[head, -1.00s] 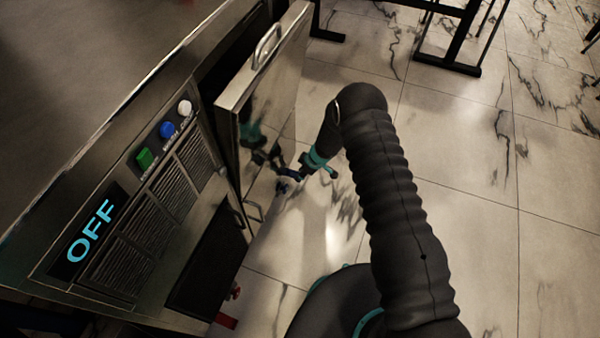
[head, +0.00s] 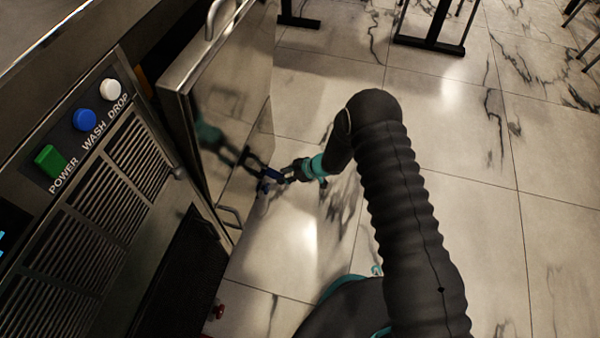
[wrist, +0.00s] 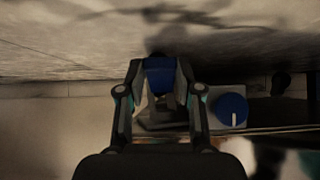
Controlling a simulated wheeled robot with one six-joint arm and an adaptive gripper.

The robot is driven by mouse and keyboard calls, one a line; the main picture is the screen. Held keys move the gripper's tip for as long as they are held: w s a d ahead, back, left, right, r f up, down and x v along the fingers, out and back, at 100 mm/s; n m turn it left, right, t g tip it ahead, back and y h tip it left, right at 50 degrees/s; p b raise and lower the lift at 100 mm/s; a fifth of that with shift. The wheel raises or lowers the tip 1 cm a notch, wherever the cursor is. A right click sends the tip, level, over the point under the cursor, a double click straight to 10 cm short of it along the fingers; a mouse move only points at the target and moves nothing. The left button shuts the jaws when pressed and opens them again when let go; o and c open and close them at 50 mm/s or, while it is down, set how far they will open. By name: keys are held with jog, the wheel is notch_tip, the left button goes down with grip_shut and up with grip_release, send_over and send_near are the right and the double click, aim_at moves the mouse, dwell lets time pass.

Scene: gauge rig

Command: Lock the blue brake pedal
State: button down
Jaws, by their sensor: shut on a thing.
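In the wrist view my gripper (wrist: 160,80) is shut on a blue piece, which looks like the brake pedal (wrist: 159,72), held between its two fingertips. Beside it on the right, apart from the fingers, is a round blue disc (wrist: 229,110) with a white line, on a grey block. In the head view my gripper (head: 276,174) is low, beside the lower part of the open metal door. A small blue part (head: 264,187) shows at its tip. The fingers and the dim light hide much of the pedal and its mount.
The shiny door (head: 228,85) stands open to the left of my gripper and mirrors it. The machine front has a green power button (head: 49,161), a blue wash button (head: 85,121) and a white drop button (head: 110,90). Tiled floor (head: 470,150) to the right is open.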

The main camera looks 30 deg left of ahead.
dwell(0.3)
jog(key=c, duration=0.8)
grip_release()
jog(key=shift+s+a+f, duration=0.1)
jog(key=shift+o, duration=0.2)
jog(key=shift+d+r, duration=0.25)
jog(key=v, duration=1.1)
jog(key=shift+d, duration=0.15)
